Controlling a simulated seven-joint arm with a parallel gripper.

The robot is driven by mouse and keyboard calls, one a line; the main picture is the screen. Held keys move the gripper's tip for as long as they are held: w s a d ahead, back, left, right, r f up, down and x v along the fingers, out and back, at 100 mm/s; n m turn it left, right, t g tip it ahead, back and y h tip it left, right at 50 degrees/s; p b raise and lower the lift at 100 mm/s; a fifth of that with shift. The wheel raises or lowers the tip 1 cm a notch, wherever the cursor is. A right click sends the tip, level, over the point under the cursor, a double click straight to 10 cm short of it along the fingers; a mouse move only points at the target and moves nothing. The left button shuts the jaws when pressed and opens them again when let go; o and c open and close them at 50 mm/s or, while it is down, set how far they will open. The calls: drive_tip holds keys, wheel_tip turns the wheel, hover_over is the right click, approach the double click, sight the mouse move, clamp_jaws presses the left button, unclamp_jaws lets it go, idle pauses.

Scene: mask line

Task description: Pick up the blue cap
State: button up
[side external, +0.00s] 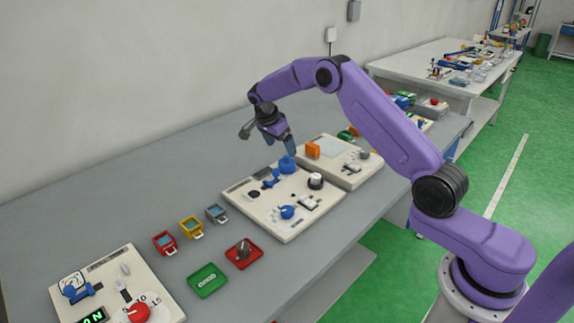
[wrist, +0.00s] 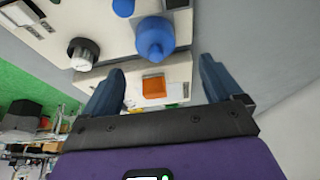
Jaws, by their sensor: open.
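The blue cap (side external: 287,164) is a rounded blue piece with a narrower top. It sits at the back corner of a cream panel (side external: 265,213) on the grey bench. It also shows in the wrist view (wrist: 155,38), near the top middle, beyond the gap between my fingers. My gripper (side external: 282,146) hangs just above the cap in the side view, fingers pointing down. In the wrist view my two blue fingers (wrist: 160,82) are spread apart with nothing between them. The cap looks unheld.
The panel also carries a blue valve handle (side external: 271,179), a black-and-white knob (side external: 316,181) and a blue knob (side external: 288,212). A second panel with an orange block (side external: 313,150) adjoins on the right. Small bins and red and green trays (side external: 207,280) stand to the left.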

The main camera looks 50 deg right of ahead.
sight(287, 156)
drive_tip(key=shift+s+x, duration=0.15)
drive_tip(key=shift+x, duration=1.55)
drive_tip(key=shift+s+x, duration=0.15)
drive_tip(key=shift+x, duration=1.55)
drive_tip(key=shift+a, duration=0.1)
drive_tip(key=c, duration=1.1)
